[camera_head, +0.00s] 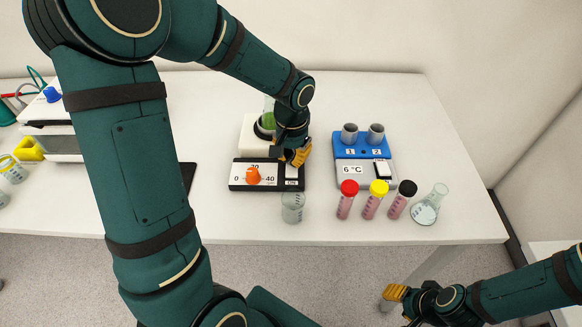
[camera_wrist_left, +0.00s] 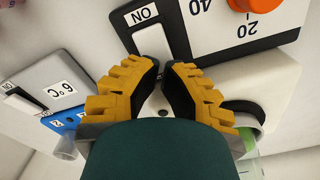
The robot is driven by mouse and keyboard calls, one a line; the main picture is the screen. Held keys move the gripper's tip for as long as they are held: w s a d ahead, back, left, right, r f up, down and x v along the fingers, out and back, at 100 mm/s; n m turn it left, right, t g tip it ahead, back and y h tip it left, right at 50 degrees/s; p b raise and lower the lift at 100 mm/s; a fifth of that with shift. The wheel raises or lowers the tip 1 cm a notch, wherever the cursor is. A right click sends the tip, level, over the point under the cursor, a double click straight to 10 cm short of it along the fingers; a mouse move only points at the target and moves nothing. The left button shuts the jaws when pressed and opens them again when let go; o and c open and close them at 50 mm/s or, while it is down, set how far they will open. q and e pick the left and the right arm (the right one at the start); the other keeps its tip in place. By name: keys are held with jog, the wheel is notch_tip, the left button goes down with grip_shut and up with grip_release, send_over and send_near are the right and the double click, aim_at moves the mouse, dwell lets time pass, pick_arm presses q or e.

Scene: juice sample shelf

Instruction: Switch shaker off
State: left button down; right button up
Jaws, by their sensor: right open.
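The shaker (camera_head: 249,132) stands mid-table, a white body with a black front panel (camera_head: 238,187). The panel has an orange knob (camera_head: 253,176) with a 0–20–40 scale, and a white rocker switch (camera_wrist_left: 152,42) beside an "ON" label (camera_wrist_left: 144,14). A vessel with green contents (camera_head: 268,120) sits on the shaker. My left gripper (camera_wrist_left: 164,70) looks shut and empty, its fingertips right at the switch's near end. I cannot tell if they touch, nor which way the rocker is tipped. My right gripper (camera_head: 401,305) is open and empty, low in front of the table at right.
A blue-and-white 6 °C block (camera_head: 352,173) with its own switch is right of the shaker. A beaker (camera_head: 292,207), several capped tubes (camera_head: 373,200) and a flask (camera_head: 429,205) stand along the front. My left arm covers much of the table's left.

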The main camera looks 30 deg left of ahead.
pick_arm(q)
jog(key=shift+f+b, duration=0.6)
jog(key=shift+f, duration=0.2)
dwell(0.4)
jog(key=shift+r, duration=0.1)
jog(key=shift+r+p, duration=2.75)
jog(key=shift+r, duration=0.7)
